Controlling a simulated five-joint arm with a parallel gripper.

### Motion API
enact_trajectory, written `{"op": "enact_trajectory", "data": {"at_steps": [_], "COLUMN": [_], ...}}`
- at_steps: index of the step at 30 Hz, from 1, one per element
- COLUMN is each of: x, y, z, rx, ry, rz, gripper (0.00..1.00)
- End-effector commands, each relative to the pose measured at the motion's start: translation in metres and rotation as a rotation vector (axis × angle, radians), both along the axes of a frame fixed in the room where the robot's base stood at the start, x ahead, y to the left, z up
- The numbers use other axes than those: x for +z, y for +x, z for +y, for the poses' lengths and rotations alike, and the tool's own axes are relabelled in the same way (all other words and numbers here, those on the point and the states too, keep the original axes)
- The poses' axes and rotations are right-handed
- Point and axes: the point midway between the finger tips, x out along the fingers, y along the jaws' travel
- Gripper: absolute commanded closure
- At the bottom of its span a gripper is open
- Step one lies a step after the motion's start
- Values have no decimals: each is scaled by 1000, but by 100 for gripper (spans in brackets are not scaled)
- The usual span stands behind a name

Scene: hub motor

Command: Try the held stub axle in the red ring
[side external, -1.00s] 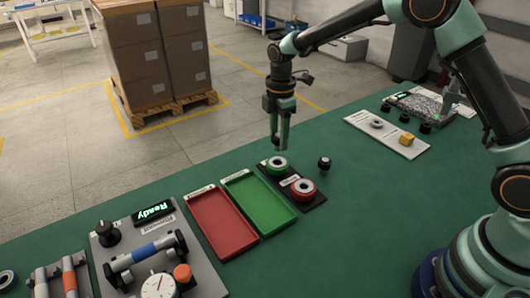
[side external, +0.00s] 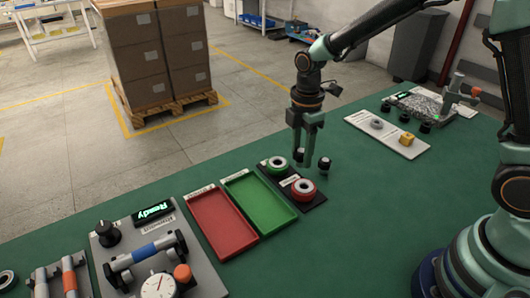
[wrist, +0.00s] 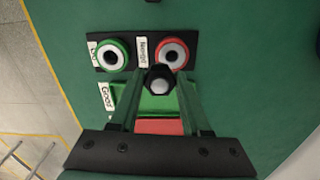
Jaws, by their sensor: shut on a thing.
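My gripper (side external: 305,158) is shut on the stub axle, a dark piece with a pale round end (wrist: 160,86) in the wrist view. In the side view the axle is small and partly hidden by the fingers. The red ring (side external: 303,194) lies on a black plate beside the green ring (side external: 278,169). My gripper is above the plate, apart from the red ring. In the wrist view the held axle shows just below the red ring (wrist: 173,47), overlapping its lower edge. The green ring (wrist: 109,42) is to its left.
A dark knob-like part (side external: 324,164) stands on the table just right of the gripper. The green tray (side external: 258,203) and red tray (side external: 222,224) lie left of the plate. A white board (side external: 392,141) lies further back right.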

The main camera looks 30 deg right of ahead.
Motion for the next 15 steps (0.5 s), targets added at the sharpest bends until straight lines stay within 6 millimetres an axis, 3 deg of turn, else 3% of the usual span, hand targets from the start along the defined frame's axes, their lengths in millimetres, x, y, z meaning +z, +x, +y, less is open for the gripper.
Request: {"op": "enact_trajectory", "data": {"at_steps": [6, 15], "x": [-1, -19], "y": [-20, -22], "z": [0, -1], "rx": [1, 0], "ry": [0, 0], "rz": [-2, 1], "gripper": [100, 100]}}
